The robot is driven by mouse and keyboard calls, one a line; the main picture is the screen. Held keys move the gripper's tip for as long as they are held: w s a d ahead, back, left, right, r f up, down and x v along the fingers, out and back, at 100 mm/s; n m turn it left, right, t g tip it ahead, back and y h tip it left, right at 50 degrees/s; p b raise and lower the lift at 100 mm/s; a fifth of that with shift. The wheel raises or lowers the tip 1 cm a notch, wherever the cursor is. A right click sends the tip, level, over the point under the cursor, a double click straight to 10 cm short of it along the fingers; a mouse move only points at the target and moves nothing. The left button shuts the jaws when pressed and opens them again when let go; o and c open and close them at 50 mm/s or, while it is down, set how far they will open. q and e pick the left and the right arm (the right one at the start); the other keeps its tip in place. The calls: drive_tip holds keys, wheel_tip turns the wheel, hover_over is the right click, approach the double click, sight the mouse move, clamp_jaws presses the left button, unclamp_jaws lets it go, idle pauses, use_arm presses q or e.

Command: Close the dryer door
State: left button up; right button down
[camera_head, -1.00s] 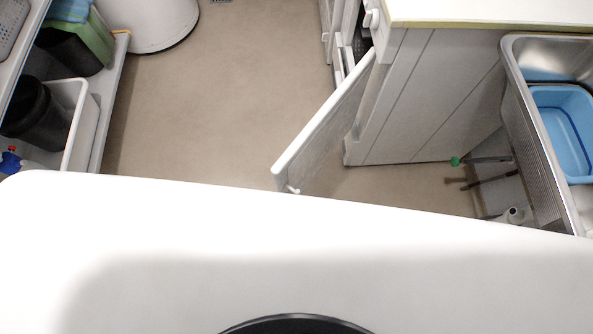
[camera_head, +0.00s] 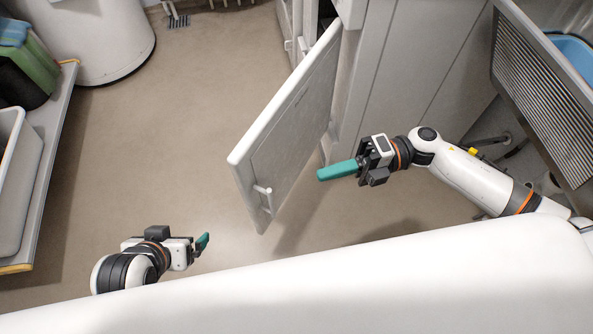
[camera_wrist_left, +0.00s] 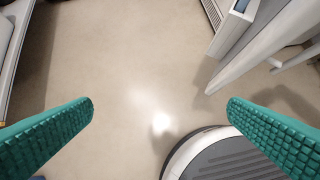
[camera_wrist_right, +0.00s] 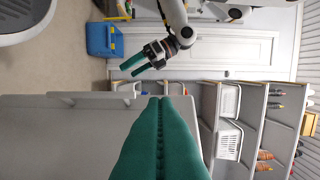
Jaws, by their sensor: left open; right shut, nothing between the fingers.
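The dryer door (camera_head: 287,125) is a pale panel standing open in the head view, its far edge by the white cabinet and its free edge towards me. A small white peg-like handle (camera_head: 263,192) sits on its visible face, near the free end. My right gripper (camera_head: 320,175) is shut and empty, right of the door with a gap in the picture. In the right wrist view, its teal fingers (camera_wrist_right: 160,100) are pressed together beside a grey panel (camera_wrist_right: 75,135), probably the door. My left gripper (camera_head: 203,243) is open and empty, low over the floor left of the door.
A metal sink (camera_head: 550,95) with a blue tub (camera_head: 575,55) stands at the right. A shelf with a pale bin (camera_head: 20,185) is at the left. A white cylinder (camera_head: 95,35) stands at the back left. The floor left of the door is clear.

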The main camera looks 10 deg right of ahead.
approach(245, 179)
drive_tip(key=s+a, duration=0.3)
use_arm(q)
drive_tip(key=w+t, duration=0.1)
drive_tip(key=w+d+r, duration=0.1)
drive_tip(key=w+t+b, duration=0.1)
drive_tip(key=w, duration=0.1)
drive_tip(key=shift+d+r+t+h, duration=0.15)
drive_tip(key=shift+r+t+h, duration=0.15)
drive_tip(key=shift+r+h, duration=0.1)
use_arm(e)
drive_tip(key=w+a, duration=0.2)
drive_tip(key=a, duration=0.1)
drive_tip(key=shift+w+r, duration=0.1)
use_arm(q)
drive_tip(key=shift+s, duration=0.1)
